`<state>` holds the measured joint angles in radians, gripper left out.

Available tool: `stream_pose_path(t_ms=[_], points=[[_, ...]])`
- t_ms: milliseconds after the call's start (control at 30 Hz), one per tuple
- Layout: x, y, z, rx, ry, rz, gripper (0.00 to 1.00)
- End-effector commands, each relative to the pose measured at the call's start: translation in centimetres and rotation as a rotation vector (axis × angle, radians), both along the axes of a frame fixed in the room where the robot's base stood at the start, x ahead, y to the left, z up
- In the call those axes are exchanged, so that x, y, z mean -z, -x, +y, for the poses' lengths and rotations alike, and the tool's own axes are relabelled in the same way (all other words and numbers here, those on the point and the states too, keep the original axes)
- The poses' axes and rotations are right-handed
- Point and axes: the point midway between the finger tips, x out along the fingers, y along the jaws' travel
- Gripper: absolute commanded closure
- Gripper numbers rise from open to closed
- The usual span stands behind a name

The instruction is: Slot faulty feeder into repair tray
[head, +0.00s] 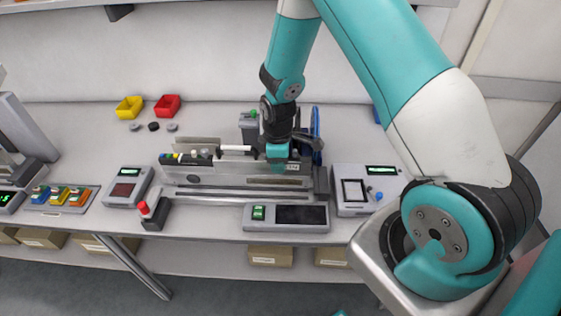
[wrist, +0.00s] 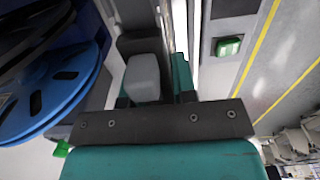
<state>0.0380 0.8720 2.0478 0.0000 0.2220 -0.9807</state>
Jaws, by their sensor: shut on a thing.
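The feeder (head: 235,170) is a long grey, slim unit lying lengthwise on the bench, with small coloured parts and a white roll at its left end. My gripper (head: 277,153) points down at its right part and is shut on it. In the wrist view a grey block (wrist: 143,77), apparently part of the feeder, sits at the jaws. A blue reel (head: 316,123) stands upright at the right end; it also shows in the wrist view (wrist: 45,95). A grey railed tray (head: 215,193) lies along the feeder's front. Whether the feeder is seated in it cannot be told.
A console with a dark screen (head: 300,215) stands in front, and a device with a green display (head: 365,190) is close on the right. A red-button box (head: 153,215) is front left. Yellow (head: 129,107) and red (head: 167,105) bins stand behind.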

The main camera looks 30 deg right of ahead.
Motion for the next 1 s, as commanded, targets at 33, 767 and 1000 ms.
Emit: stream_pose_path(t_ms=[33,767,1000], points=[[0.0,-0.1,0.1,-0.001,0.0,-0.001,1.0],[0.0,-1.0,1.4,0.0,0.0,-0.001,0.52],[0.0,-1.0,1.4,0.0,0.0,-0.001,0.45]])
